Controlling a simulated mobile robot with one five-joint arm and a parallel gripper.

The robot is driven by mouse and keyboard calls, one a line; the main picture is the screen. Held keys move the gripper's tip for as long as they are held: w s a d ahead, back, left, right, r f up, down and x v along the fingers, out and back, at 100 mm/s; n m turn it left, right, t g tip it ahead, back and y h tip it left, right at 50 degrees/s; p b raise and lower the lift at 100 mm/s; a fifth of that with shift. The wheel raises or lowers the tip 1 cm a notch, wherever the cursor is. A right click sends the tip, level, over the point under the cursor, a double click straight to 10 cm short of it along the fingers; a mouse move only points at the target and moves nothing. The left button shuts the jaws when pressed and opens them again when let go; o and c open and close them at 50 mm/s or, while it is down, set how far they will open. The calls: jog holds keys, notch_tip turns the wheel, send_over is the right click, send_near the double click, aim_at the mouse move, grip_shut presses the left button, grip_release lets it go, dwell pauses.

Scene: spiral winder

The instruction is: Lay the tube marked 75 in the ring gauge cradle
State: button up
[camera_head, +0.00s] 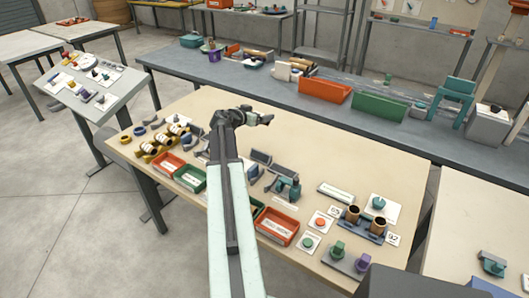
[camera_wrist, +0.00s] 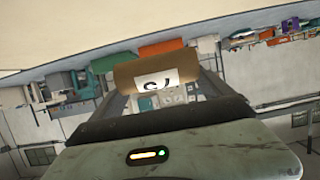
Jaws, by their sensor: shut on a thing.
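My gripper (camera_head: 264,118) is raised over the back half of the tan table, dark and pointing right in the head view. In the wrist view it is shut on a brown tube (camera_wrist: 126,76), which lies across the jaws. A white label on the tube shows partly cut-off, turned black figures that look like 75. The tube cannot be made out in the head view. I cannot tell for sure which fixture is the ring gauge cradle; a dark stand (camera_head: 365,222) at the right holds two upright brown cylinders, with number cards beside it.
More tubes lie on a yellow rack (camera_head: 160,150) at the left of the tan table (camera_head: 330,155). Orange and green bins (camera_head: 277,226) line its front. A teal device (camera_head: 289,186) stands mid-table. A grey bench (camera_head: 240,75) with bins runs behind.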

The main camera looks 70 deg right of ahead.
jog(key=b, duration=0.5)
send_over(265, 153)
notch_tip(265, 153, down, 6)
notch_tip(265, 153, down, 10)
jog(key=b, duration=1)
jog(key=shift+s+r, duration=0.1)
jog(key=shift+r, duration=0.1)
jog(key=shift+r+p, duration=0.2)
jog(key=shift+p, duration=0.1)
jog(key=shift+f, duration=0.15)
jog(key=o, duration=1.1)
jog(key=shift+c, duration=0.2)
